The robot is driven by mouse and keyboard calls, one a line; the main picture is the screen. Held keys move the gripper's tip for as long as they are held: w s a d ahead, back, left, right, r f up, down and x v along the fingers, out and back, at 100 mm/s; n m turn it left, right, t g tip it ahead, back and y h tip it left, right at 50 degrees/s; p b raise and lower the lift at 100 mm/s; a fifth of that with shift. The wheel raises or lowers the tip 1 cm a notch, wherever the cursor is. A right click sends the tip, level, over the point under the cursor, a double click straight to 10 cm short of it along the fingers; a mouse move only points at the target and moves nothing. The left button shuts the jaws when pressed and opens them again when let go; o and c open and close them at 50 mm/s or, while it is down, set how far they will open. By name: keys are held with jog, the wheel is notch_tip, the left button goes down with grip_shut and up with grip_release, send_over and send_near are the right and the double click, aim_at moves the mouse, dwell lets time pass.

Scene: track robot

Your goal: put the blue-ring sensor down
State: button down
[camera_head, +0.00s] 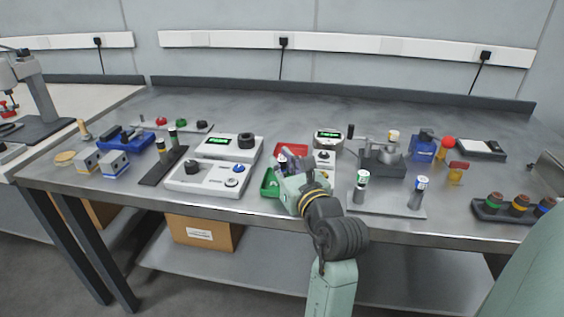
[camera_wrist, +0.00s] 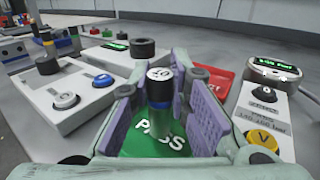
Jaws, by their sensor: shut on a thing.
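My gripper (camera_head: 291,174) is low over the green PASS tray (camera_head: 269,188) near the table's front edge. In the wrist view my gripper (camera_wrist: 163,85) has its two purple pads either side of an upright sensor (camera_wrist: 160,92), shut on it. The sensor has a white and black top with a dark bluish band below. The tray's green floor with PASS lettering (camera_wrist: 150,140) shows under and around it. I cannot tell whether the sensor's foot touches the floor. In the head view the sensor is mostly hidden by my gripper.
A red tray (camera_head: 291,149) lies just behind. A white device with buttons (camera_head: 213,181) stands left and a display unit (camera_head: 326,141) right. A metal plate (camera_head: 385,207) at right holds two upright sensors, a green-banded one (camera_head: 361,186) and a blue-banded one (camera_head: 418,191). The table's back is clear.

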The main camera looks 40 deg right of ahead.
jog(key=shift+f, duration=0.2)
jog(key=c, duration=1.5)
grip_release()
jog(key=shift+r, duration=0.2)
jog(key=b+v, duration=0.1)
jog(key=v, duration=1.1)
jog(key=shift+b, duration=0.35)
